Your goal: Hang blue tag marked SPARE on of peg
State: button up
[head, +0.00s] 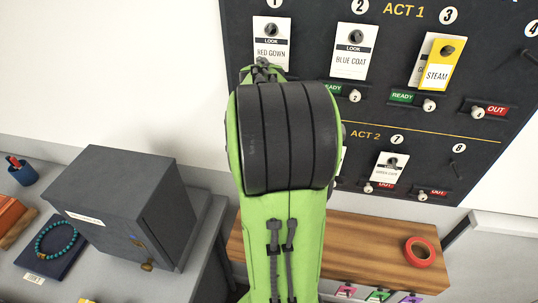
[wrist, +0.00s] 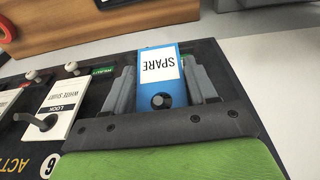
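The blue tag (wrist: 176,95) with a white label marked SPARE shows upside down in the wrist view. My gripper (wrist: 160,85) has one finger along each side of it and is shut on it. A dark round spot shows near the tag's end by my palm; I cannot tell whether a peg passes through it. In the head view my arm hides the gripper and tag. The dark board (head: 478,80) has numbered pegs. Peg 8 (head: 457,171) is bare. A WHITE SHIRT tag (wrist: 62,108) hangs beside the 6 in the wrist view, next to my gripper.
Tags RED GOWN (head: 270,50), BLUE COAT (head: 352,62) and yellow STEAM (head: 437,72) hang in the top row. A wooden shelf (head: 340,252) with red tape (head: 420,252) is below the board. A grey cabinet (head: 125,205) stands at left.

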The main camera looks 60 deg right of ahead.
jog(key=o, duration=0.4)
jog(key=a+r+p, duration=0.1)
jog(key=r, duration=0.4)
jog(key=a+r+p, duration=0.1)
jog(key=r, duration=0.4)
jog(key=s+r+p, duration=0.1)
jog(key=r, duration=0.4)
jog(key=shift+a+r, duration=0.3)
jog(key=shift+a, duration=0.1)
jog(key=s+a+f+n+t+b, duration=0.1)
jog(key=a+f+n, duration=0.2)
jog(key=a, duration=0.5)
jog(key=s+a+f+n+t+y+b, duration=0.1)
jog(key=a+f+n, duration=0.3)
jog(key=a, duration=0.4)
jog(key=s+a+f+n+t+y+b, duration=0.1)
jog(key=a+f+n, duration=0.3)
jog(key=a, duration=0.5)
jog(key=shift+s+f+n+t+b, duration=0.2)
jog(key=shift+s+n+t+b, duration=0.15)
jog(key=shift+s+n+t, duration=0.65)
